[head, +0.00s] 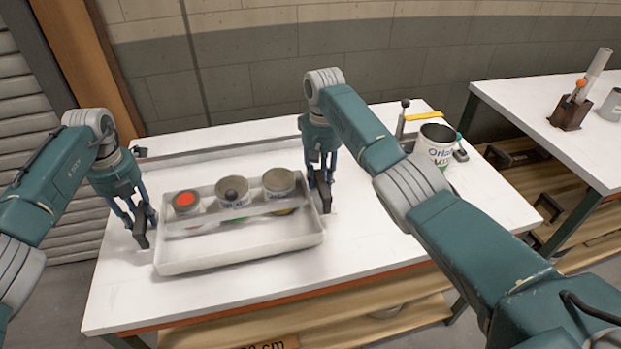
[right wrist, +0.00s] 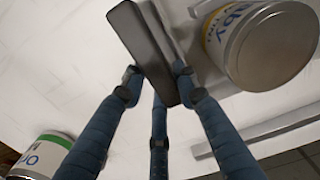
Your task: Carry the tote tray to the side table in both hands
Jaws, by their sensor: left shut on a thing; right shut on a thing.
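The tote tray (head: 240,254) is a shallow white tray on the white work table (head: 400,240) in the head view; I cannot tell whether it touches the top. My left gripper (head: 143,230) is shut on the dark handle at the tray's left end. My right gripper (head: 322,192) is shut on the dark handle at the right end. That handle (right wrist: 142,48) shows between the fingers in the right wrist view.
A second white table (head: 530,110) stands at the right, with a brown holder (head: 571,114) and a grey cup (head: 612,105) on it. A labelled white can (head: 436,147) stands at the work table's back right. The work table's front right is clear.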

